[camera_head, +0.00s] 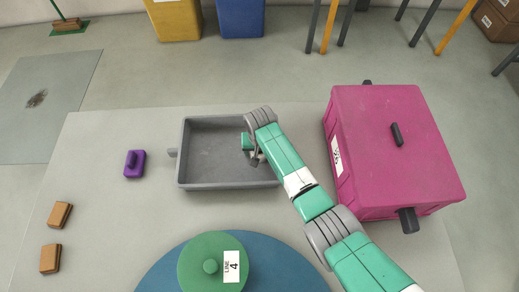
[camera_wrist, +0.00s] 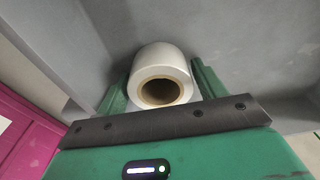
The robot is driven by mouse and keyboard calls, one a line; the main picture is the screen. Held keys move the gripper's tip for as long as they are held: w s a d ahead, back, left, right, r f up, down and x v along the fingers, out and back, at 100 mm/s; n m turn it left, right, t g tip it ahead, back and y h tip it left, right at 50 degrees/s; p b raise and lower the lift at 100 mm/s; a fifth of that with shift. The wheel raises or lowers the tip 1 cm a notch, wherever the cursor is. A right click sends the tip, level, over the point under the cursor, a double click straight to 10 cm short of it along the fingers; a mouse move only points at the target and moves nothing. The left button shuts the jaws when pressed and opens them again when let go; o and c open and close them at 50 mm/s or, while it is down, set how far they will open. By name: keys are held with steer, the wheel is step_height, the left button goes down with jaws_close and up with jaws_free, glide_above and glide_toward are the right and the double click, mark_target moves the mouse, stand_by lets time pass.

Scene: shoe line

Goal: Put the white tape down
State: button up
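The white tape (camera_wrist: 162,57) is a roll with a brown cardboard core, seen between the two green fingers of my gripper (camera_wrist: 160,88) in the wrist view. The fingers lie close against both its sides, and my gripper appears shut on it. In the head view my gripper (camera_head: 251,152) is over the right part of a grey tray (camera_head: 228,186), and the tape is hidden there by my arm. Grey tray surfaces surround the tape in the wrist view. I cannot tell whether the tape touches the tray floor.
A magenta box (camera_head: 390,150) with dark handles stands right of the tray. A purple handled block (camera_head: 134,164) and two brown blocks (camera_head: 60,214) lie left. A green lid (camera_head: 212,262) marked "LINE 4" sits on a blue disc (camera_head: 160,272) in front. Table left of the tray is mostly clear.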

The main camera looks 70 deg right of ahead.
step_height(320, 180, up, 12)
steer(key=a+p, duration=0.1)
steer(key=p, duration=0.5)
steer(key=shift+s+a+r, duration=0.15)
steer(key=shift+s, duration=0.15)
steer(key=shift+w, duration=0.1)
